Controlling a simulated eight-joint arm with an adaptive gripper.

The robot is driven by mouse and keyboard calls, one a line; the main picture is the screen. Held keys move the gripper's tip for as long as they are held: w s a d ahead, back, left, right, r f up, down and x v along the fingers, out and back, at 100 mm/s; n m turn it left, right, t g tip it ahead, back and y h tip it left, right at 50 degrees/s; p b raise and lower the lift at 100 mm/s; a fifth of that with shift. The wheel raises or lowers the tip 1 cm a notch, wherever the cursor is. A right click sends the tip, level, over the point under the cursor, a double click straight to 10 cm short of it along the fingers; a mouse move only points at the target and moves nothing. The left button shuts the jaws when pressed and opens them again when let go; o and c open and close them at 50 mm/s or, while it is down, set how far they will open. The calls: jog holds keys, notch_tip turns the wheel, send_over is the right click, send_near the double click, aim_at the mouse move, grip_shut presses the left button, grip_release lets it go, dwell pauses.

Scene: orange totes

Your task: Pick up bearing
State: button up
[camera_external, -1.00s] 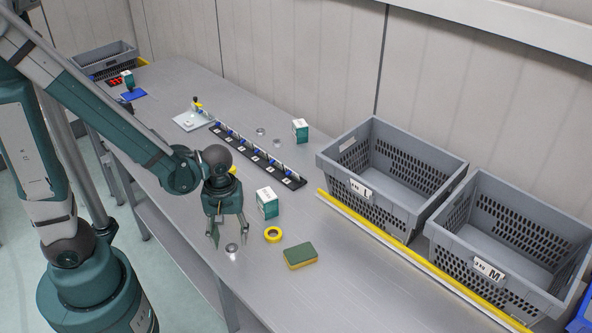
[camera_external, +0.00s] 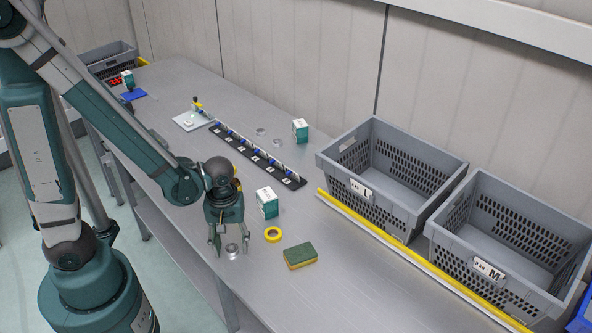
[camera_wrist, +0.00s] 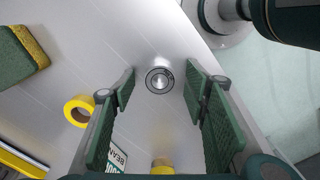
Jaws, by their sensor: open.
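The bearing (camera_external: 232,249) is a small silver ring lying flat on the metal table near its front edge. In the wrist view the bearing (camera_wrist: 159,80) lies ahead between the two fingers, apart from both. My gripper (camera_external: 230,246) points down over it, open and empty. In the wrist view my gripper (camera_wrist: 160,88) shows a finger on each side with a wide gap. How high the fingertips are above the table is hard to tell.
A yellow tape roll (camera_external: 273,235) and a green-yellow sponge (camera_external: 300,256) lie to the right. A white-teal box (camera_external: 267,203) stands behind. More silver rings (camera_external: 261,132) lie farther back. Grey totes (camera_external: 392,180) stand at right behind a yellow rail (camera_external: 420,258). The table's front edge is close.

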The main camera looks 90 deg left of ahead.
aim_at(232, 248)
jog(key=shift+c, duration=0.3)
jog(key=c, duration=0.9)
jog(key=shift+r, duration=0.15)
jog(key=shift+r+p, duration=1.15)
jog(key=shift+r, duration=3.7)
jog(key=shift+c, duration=0.3)
